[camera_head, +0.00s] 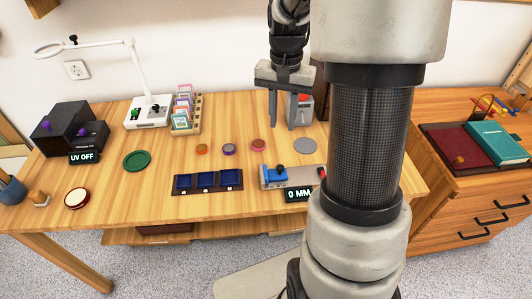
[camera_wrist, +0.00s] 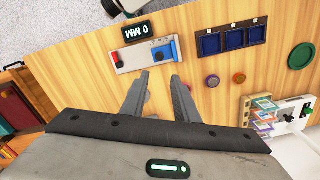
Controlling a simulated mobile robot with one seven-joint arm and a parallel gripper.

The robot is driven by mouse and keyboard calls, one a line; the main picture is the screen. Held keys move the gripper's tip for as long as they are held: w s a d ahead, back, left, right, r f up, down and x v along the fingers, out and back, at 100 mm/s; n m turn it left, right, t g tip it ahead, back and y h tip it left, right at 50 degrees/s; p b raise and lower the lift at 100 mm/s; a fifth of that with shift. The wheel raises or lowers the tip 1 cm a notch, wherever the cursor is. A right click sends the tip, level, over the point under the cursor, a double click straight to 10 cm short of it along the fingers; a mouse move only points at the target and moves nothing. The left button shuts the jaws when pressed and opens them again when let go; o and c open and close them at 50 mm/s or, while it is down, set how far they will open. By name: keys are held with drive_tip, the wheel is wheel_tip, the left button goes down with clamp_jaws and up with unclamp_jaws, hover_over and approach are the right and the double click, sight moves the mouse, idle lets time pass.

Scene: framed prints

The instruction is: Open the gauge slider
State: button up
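My gripper (camera_head: 283,127) is open and empty, pointing down above the back of the table. In the wrist view the gripper (camera_wrist: 159,76) has its fingertips apart, short of the gauge.
A tray with blue compartments (camera_head: 207,191) lies left of the gauge. Several small discs, a grey disc (camera_head: 305,146) and a card rack (camera_head: 184,129) lie behind. A lamp (camera_head: 148,111), black box (camera_head: 60,126) and green disc (camera_head: 137,160) are at left. A drawer cabinet (camera_head: 473,200) stands right.

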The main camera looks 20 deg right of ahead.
sight(280, 167)
wheel_tip(280, 167, down, 17)
drive_tip(key=b, duration=0.3)
drive_tip(key=shift+f, duration=0.15)
clamp_jaws()
